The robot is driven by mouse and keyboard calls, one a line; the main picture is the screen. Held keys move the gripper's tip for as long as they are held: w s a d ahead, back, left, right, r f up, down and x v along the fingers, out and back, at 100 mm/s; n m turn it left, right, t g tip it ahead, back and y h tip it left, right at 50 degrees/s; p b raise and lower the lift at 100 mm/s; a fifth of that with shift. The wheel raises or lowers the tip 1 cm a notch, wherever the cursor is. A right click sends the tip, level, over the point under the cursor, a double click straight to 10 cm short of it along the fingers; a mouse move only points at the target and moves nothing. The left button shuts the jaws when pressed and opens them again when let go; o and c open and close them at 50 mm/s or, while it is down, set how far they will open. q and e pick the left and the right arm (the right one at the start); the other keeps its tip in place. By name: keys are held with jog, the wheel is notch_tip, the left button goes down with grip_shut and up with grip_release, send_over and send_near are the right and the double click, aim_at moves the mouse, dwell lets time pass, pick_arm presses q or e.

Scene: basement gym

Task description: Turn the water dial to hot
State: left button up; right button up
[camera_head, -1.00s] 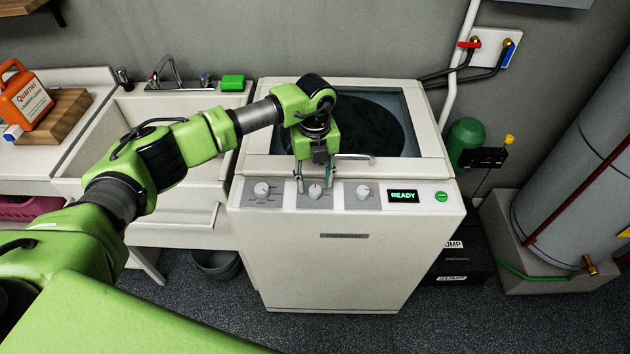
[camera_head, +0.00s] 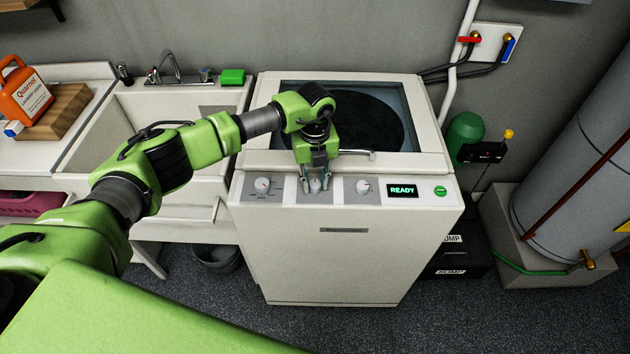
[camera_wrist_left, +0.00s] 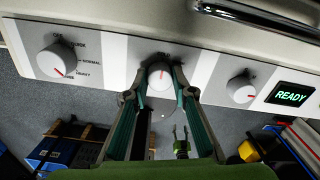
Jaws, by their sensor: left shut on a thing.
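The washing machine (camera_head: 345,260) has three white dials on its front panel. My left gripper (camera_head: 316,187) is at the middle dial (camera_head: 315,183), with its fingers on either side of it. In the left wrist view, the fingers of my left gripper (camera_wrist_left: 159,85) are shut on the middle dial (camera_wrist_left: 158,74), whose red mark shows on its face. The right dial (camera_head: 363,187) stands free.
A green READY display (camera_head: 402,191) and a round green button (camera_head: 440,191) are at the panel's right. A metal lid handle (camera_head: 357,153) lies just behind the panel. A sink (camera_head: 170,100) stands left, a grey tank (camera_head: 580,150) right.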

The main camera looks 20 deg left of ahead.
pick_arm(q)
jog(key=shift+f+m+b, duration=0.2)
jog(key=shift+m+b, duration=0.7)
jog(key=shift+b, duration=0.25)
jog(key=m+b, duration=0.9)
jog(key=b, duration=0.1)
jog(key=shift+w+m, duration=0.1)
jog(key=shift+m, duration=0.3)
jog(key=m+b, duration=0.2)
jog(key=m, duration=0.1)
jog(key=shift+b, duration=0.35)
jog(key=shift+r+m+b, duration=0.2)
jog(key=shift+m+b, duration=0.55)
jog(key=shift+m, duration=0.95)
jog(key=o, duration=1.1)
jog(key=shift+r, duration=0.15)
